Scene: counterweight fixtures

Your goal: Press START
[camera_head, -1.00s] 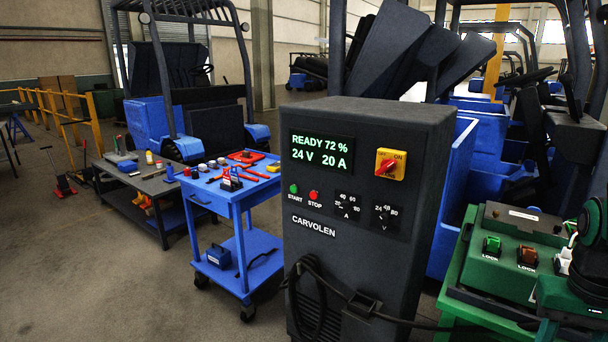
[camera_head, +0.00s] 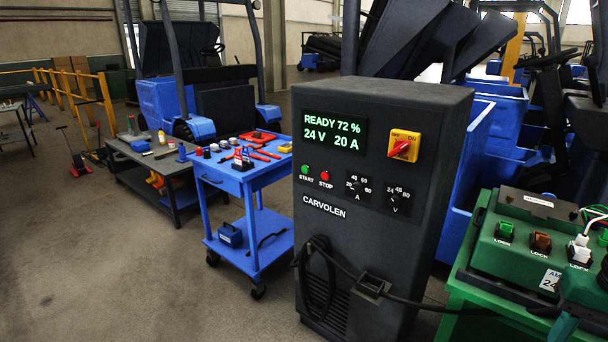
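The dark grey CARVOLEN charger cabinet (camera_head: 345,230) stands upright in the middle of the view. Its green START button (camera_head: 305,169) is on the front panel, left of the red STOP button (camera_head: 326,174). Nothing covers or touches either button. The lit display (camera_head: 334,133) reads READY 72 %, 24 V, 20 A. The red rotary switch on a yellow plate (camera_head: 404,146) is tilted toward ON. Two dial knobs, marked A and V, sit below. My gripper is not in view.
A green bench (camera_head: 450,320) at right carries a green battery unit (camera_head: 525,235) with LOCK switches and a white plug. A black cable runs from the charger to the right. A blue tool cart (camera_head: 270,180) stands close left. Open floor lies at front left.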

